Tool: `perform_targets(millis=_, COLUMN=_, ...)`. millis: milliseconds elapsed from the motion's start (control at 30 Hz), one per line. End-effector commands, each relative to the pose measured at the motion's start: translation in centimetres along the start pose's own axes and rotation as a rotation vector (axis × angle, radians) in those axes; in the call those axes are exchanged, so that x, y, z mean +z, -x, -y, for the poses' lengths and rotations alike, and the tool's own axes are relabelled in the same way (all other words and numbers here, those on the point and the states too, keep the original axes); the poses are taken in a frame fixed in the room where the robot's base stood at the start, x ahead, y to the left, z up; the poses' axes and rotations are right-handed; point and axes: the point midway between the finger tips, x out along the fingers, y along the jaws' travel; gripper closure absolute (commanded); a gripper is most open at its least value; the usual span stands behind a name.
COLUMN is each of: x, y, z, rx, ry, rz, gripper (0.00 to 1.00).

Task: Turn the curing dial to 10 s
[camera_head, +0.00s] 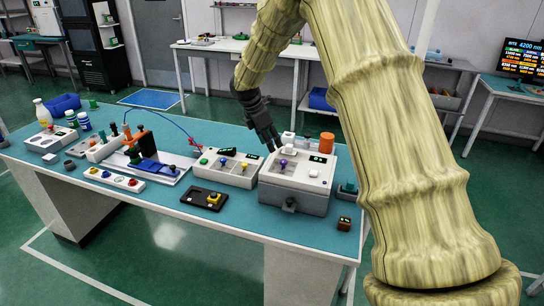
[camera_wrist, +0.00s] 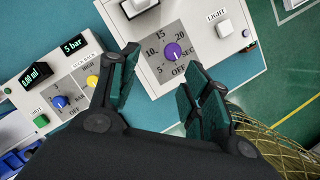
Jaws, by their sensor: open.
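The curing dial is a purple knob (camera_wrist: 173,51) on a grey panel marked OFF, 5, 10, 15 and 20 SEC. A small pale mark on it seems to point towards OFF. In the head view the purple knob (camera_head: 283,163) sits on top of the grey-white box (camera_head: 290,198) at the bench's right. My gripper (camera_head: 275,148) is above the box's back left edge, fingers pointing down. In the wrist view my gripper (camera_wrist: 158,85) is open and empty, with the knob between and beyond its fingertips, apart from both.
A white LIGHT switch (camera_wrist: 224,27) is right of the dial panel. To the left stands a unit with blue (camera_wrist: 60,102) and yellow (camera_wrist: 92,81) knobs and a green button. An orange cylinder (camera_head: 326,143) stands behind the box. A black pad (camera_head: 205,199) lies in front.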

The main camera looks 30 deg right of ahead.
Motion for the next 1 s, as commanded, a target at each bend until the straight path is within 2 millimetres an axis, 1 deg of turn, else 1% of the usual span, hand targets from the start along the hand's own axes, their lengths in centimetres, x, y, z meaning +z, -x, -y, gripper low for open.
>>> perform_targets(millis=33, x=0.3, y=-0.2, z=0.6, rx=0.003, ry=-0.003, rz=-0.001, gripper=0.52)
perform_targets(millis=100, x=0.5, y=-0.9, z=1.2, rx=0.007, ry=-0.005, rz=-0.003, gripper=0.52)
perform_targets(millis=167, x=0.6, y=-1.7, z=1.5, rx=0.010, ry=-0.008, rz=-0.004, gripper=0.52)
perform_targets(millis=267, x=0.6, y=-3.5, z=1.5, rx=0.009, ry=-0.008, rz=-0.004, gripper=0.52)
perform_targets(millis=367, x=0.4, y=-5.5, z=0.7, rx=0.001, ry=-0.004, rz=-0.002, gripper=0.52)
perform_targets(millis=500, x=-0.3, y=-8.4, z=-1.0, rx=-0.012, ry=0.003, rz=0.001, gripper=0.52)
perform_targets(millis=600, x=-0.6, y=-9.8, z=-1.6, rx=-0.018, ry=0.006, rz=0.001, gripper=0.52)
perform_targets(millis=733, x=-0.6, y=-10.6, z=-1.8, rx=-0.018, ry=0.007, rz=0.002, gripper=0.52)
perform_targets(millis=1000, x=-0.3, y=-10.2, z=-1.0, rx=-0.009, ry=0.003, rz=0.000, gripper=0.52)
